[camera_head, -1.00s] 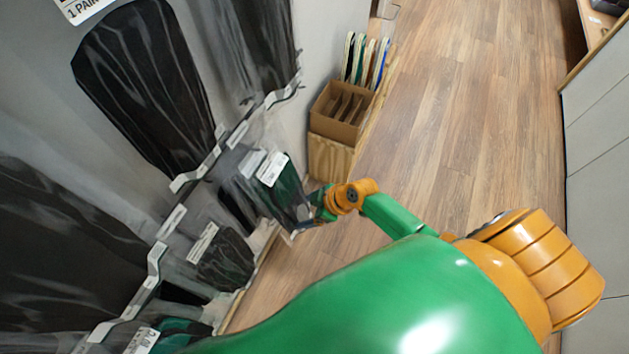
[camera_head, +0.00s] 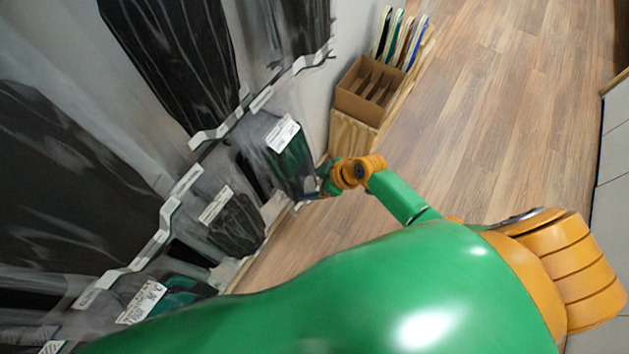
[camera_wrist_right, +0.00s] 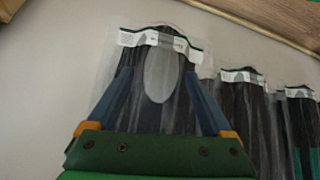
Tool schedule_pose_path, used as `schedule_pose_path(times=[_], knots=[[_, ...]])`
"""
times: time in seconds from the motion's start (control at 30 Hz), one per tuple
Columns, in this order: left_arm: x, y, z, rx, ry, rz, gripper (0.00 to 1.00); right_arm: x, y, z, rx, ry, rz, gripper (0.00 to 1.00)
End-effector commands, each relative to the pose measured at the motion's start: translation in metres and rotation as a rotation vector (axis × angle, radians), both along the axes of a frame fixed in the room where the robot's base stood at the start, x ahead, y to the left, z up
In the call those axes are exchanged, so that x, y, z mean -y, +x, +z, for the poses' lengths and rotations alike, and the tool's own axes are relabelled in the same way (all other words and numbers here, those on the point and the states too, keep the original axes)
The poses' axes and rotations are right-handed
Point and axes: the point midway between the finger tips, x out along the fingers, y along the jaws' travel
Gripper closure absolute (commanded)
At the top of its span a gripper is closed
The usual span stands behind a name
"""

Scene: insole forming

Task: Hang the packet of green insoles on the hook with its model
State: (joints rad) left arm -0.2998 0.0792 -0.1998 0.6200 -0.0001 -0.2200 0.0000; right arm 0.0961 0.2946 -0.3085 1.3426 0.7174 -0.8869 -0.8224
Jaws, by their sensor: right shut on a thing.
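The packet of green insoles (camera_head: 291,165), clear with a dark green content and a white label, hangs beside the rack in the head view. My right gripper (camera_head: 318,190) is shut on its lower side edge. In the right wrist view my right gripper's blue fingers (camera_wrist_right: 158,85) stand in front of a clear packet with a white label strip (camera_wrist_right: 160,40); the exact grip is hard to see. The hooks (camera_head: 222,120) carry packets along the wall. Whether the held packet touches a hook cannot be told. My left gripper is not in view.
A packet of black insoles (camera_head: 237,228) and another green packet (camera_head: 185,291) hang nearer on the rack. More packets (camera_wrist_right: 242,100) hang to the right in the wrist view. A cardboard box (camera_head: 365,92) stands on a wooden stand beyond. The wooden floor at right is clear.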

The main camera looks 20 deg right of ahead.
Motion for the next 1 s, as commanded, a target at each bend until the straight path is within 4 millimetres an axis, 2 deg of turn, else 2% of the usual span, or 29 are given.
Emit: schedule_pose_path(times=[0.43,0.47,0.5,0.77,1.0], knots=[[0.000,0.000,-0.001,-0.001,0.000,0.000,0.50,0.000,0.000,-0.002,0.001,0.001,-0.001,1.00],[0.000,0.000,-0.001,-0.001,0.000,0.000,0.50,0.000,0.000,-0.002,0.001,0.001,-0.001,0.10],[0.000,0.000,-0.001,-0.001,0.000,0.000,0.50,0.000,0.000,-0.002,0.001,0.001,-0.001,0.00],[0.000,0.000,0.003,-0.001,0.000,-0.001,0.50,0.002,-0.001,0.002,0.000,-0.001,-0.001,0.00],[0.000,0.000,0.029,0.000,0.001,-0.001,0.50,0.021,-0.021,0.046,-0.001,-0.002,0.002,0.00]])
